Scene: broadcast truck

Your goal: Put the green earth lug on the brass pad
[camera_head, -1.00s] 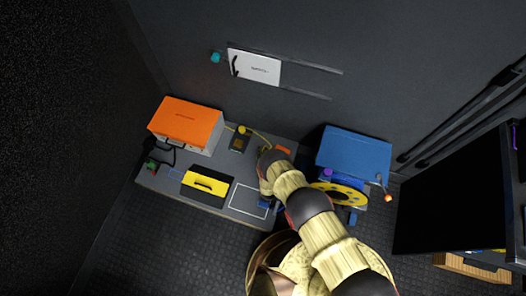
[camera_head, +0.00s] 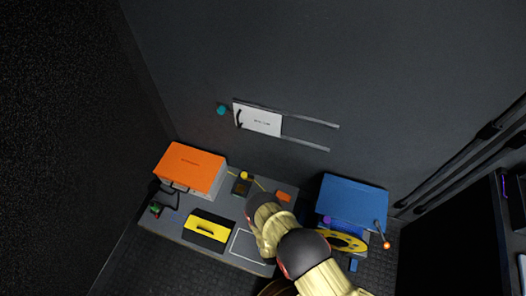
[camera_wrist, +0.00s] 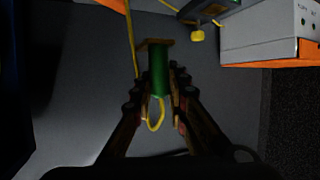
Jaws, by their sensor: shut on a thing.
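The green earth lug (camera_wrist: 158,70) is a green cylinder with a brass-coloured crosspiece (camera_wrist: 155,43) at its far end. A yellow cable loop (camera_wrist: 155,115) hangs at its near end. My gripper (camera_wrist: 160,88) is shut on the green body, with one finger on each side. In the head view my arm hides the gripper and the lug.
An orange-topped box (camera_head: 190,166) stands at the bench's back left. A black and yellow case (camera_head: 207,229) lies in front of it. A blue box (camera_head: 351,200) and yellow reel (camera_head: 343,241) stand to the right. Bare grey bench (camera_wrist: 80,90) surrounds the gripper in the wrist view.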

